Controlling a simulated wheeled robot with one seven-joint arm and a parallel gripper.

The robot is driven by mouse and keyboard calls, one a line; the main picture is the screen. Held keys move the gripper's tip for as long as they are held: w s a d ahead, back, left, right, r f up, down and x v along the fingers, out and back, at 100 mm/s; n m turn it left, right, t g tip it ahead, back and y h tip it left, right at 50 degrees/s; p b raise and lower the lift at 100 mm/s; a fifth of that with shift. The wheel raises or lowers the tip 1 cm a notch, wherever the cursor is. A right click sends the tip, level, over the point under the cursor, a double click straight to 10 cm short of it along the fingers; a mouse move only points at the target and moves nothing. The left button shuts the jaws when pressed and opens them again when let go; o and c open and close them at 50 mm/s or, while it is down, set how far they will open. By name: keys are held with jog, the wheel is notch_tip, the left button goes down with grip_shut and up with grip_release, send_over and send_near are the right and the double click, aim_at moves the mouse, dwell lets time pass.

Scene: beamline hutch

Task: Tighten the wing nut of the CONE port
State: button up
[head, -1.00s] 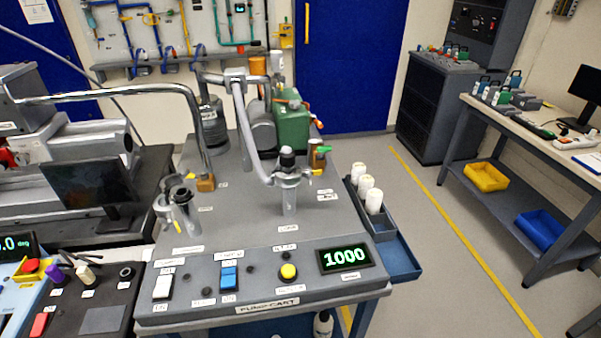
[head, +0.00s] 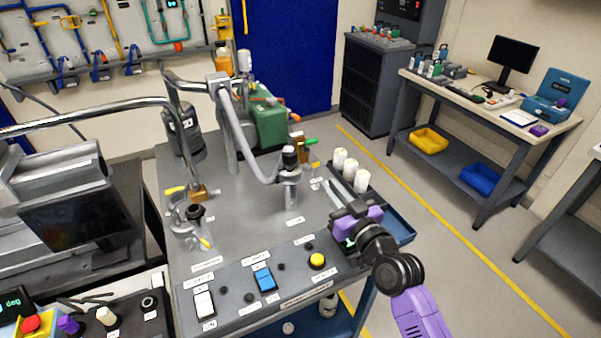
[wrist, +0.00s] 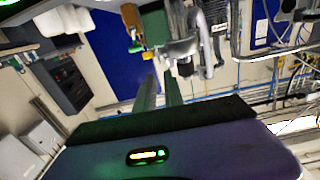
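The pump cart (head: 245,235) carries two clamped ports. The right port (head: 290,190) is an upright grey tube with a dark-topped fitting, a clamp and a small yellow tab (head: 315,165) on its right. The left port (head: 190,222) is open-topped, with yellow tabs. The port labels are too small to read, so I cannot tell which is CONE. My gripper (head: 334,191) is above the cart's right side, right of and apart from the right port. In the wrist view, its two fingers (wrist: 160,80) stand apart with nothing between them; a clamped port (wrist: 186,50) shows upside down beyond.
A curved hose (head: 240,135) arches into the right port. A green pump (head: 268,120) and a brown valve with a green handle (head: 310,141) stand behind. The floor (head: 430,230) at right is clear.

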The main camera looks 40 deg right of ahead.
aim_at(311, 171)
jog(key=x, duration=0.7)
jog(key=shift+w+f+p, duration=0.15)
jog(key=shift+w+p, duration=0.15)
jog(key=shift+w, duration=0.05)
grip_shut()
dwell(0.4)
